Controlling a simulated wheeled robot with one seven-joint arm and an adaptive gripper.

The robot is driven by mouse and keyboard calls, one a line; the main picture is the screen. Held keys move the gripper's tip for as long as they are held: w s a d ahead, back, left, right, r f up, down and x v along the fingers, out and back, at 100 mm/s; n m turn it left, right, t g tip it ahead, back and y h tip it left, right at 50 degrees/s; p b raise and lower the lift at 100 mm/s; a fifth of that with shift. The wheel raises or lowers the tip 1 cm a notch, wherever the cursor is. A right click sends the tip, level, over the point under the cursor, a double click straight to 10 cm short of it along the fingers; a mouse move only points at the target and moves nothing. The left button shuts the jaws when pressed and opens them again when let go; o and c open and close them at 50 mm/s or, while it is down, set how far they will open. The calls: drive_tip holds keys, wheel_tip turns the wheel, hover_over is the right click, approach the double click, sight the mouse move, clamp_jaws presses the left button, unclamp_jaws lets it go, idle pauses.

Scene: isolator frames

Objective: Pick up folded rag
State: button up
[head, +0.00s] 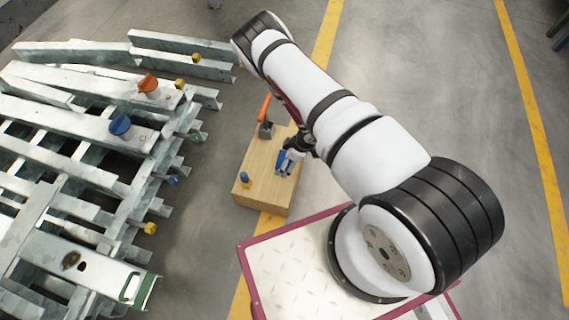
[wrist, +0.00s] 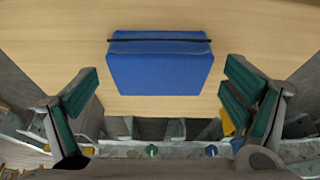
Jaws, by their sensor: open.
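The folded rag (wrist: 160,72) is a blue, boxy bundle with a dark band across its upper part in the wrist view. It lies on a light wooden surface, close to that surface's edge. My gripper (wrist: 162,88) is open, with one green-padded finger on each side of the rag in the picture. A gap shows between the rag and each finger, and nothing is held. In the head view my gripper (head: 290,158) is small and low over the wooden box (head: 262,190).
A tool with an orange handle (head: 264,108) stands at the box's far end, and a small blue item (head: 244,178) is near its left corner. Stacked metal frames (head: 75,150) with coloured knobs fill the left. Open grey floor (head: 430,90) lies to the right.

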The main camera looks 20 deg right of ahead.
sight(281, 159)
drive_tip(key=shift+f, duration=0.35)
drive_tip(key=shift+r, duration=0.1)
drive_tip(key=c, duration=1.1)
drive_tip(key=shift+c, duration=0.2)
drive_tip(key=shift+w+r, duration=0.1)
drive_tip(key=shift+r, duration=0.05)
drive_tip(key=shift+r+p, duration=0.5)
drive_tip(key=shift+r, duration=0.15)
wheel_tip(281, 159, up, 2)
drive_tip(key=shift+r+p, duration=0.1)
drive_tip(key=shift+p, duration=0.55)
drive_tip(key=s+r+p, duration=0.1)
drive_tip(key=s+p, duration=0.4)
drive_tip(key=s, duration=1.1)
drive_tip(key=shift+r, duration=0.1)
